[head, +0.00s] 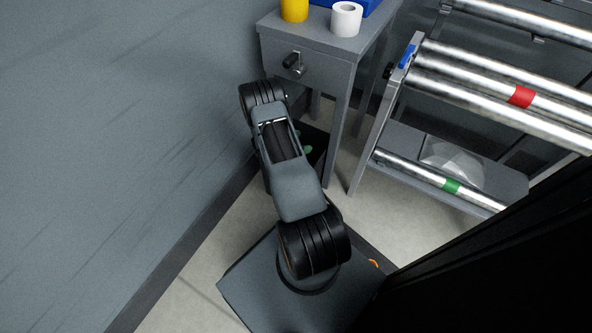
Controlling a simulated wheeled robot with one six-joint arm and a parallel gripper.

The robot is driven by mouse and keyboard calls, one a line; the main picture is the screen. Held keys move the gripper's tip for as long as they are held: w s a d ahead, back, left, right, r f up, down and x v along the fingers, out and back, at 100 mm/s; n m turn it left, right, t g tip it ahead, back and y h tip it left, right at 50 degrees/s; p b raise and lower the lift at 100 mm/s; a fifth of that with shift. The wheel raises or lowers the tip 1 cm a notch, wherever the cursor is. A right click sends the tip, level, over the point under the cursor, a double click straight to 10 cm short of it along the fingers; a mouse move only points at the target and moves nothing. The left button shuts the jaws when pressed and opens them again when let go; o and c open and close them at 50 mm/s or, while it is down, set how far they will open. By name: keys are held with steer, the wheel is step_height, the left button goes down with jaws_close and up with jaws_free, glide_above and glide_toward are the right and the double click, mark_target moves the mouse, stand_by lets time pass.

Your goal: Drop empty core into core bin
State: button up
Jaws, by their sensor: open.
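My arm rises from my base and bends at an elbow near the small grey table. My gripper does not show; it is out of view or hidden behind the arm. I cannot make out a clear empty core. A white roll (346,19) with a hollow centre stands upright on the table top, with a yellow roll (294,9) to its left. A dark shape (314,140) with green bits lies low beside my forearm, mostly hidden; I cannot tell whether it is the core bin.
The grey table (340,48) has a drawer with a dark handle (293,63). A blue object (345,4) is cut off at the top edge. A rack with steel rollers (465,78) stands right, crumpled clear film (455,160) on its lower shelf. A grey wall (110,120) closes the left.

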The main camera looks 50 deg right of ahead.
steer(key=s+a+r+p, duration=0.8)
steer(key=s+a+r, duration=0.1)
steer(key=r, duration=0.4)
steer(key=shift+s, duration=0.9)
steer(key=shift+w, duration=0.1)
